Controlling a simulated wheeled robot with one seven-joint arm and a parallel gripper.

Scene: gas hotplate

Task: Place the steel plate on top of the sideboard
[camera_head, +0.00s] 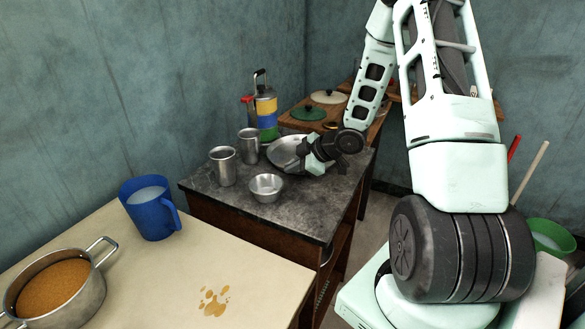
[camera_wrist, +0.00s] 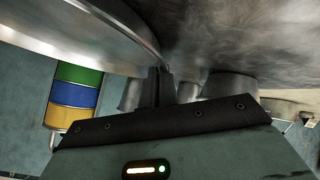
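The steel plate (camera_head: 284,149) is a wide, shallow, shiny disc at the back right of the dark-topped cabinet (camera_head: 310,211). My gripper (camera_head: 316,165) is at its right front edge and hides part of it. In the wrist view the plate (camera_wrist: 105,38) fills the upper left. Its rim runs to my gripper's fingers (camera_wrist: 161,88), which are close together on it. I cannot tell whether the plate rests on the dark top or is slightly above it. No other piece is clearly recognisable as a separate sideboard.
Two steel cups (camera_head: 223,166) (camera_head: 249,146) and a small steel bowl (camera_head: 266,188) stand near the plate. A striped stacked container (camera_head: 266,112) is behind. A cream table (camera_head: 160,275) bears a blue jug (camera_head: 148,210) and a pot (camera_head: 60,290).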

